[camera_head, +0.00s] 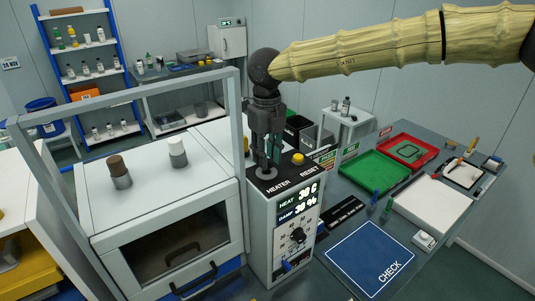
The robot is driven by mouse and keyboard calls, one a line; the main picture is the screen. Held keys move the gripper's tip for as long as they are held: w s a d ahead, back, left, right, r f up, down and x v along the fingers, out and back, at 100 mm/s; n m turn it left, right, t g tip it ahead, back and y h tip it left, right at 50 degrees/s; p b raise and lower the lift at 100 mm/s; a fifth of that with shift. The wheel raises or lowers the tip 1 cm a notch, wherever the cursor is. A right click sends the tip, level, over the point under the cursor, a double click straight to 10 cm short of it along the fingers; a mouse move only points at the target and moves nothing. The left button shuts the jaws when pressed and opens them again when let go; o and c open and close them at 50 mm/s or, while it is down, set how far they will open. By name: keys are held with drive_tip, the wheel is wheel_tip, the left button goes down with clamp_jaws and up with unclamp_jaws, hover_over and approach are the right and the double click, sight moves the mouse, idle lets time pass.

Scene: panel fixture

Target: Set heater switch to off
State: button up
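The control panel box (262,238) stands in the middle of the view, with the words HEATER and RESET on its dark top. The heater switch's round grey base (266,173) is on that top above the word HEATER; the switch's lever is hidden by my gripper, so its position cannot be told. My gripper (270,163) points straight down over this base, its fingertips at or just above it. Whether the fingers touch or hold the switch cannot be told. The front display (298,202) is lit, with HEAT and DAMP readings.
A yellow reset button (298,158) sits just right of my gripper. A dial (297,235) is on the panel front. A grey frame and white chamber (165,215) stand left. Right are a blue CHECK mat (370,257), a green tray (374,178) and a red tray (407,151).

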drive_tip(key=shift+r, duration=0.1)
wheel_tip(320, 180, up, 12)
idle(0.8)
drive_tip(key=shift+f, duration=0.2)
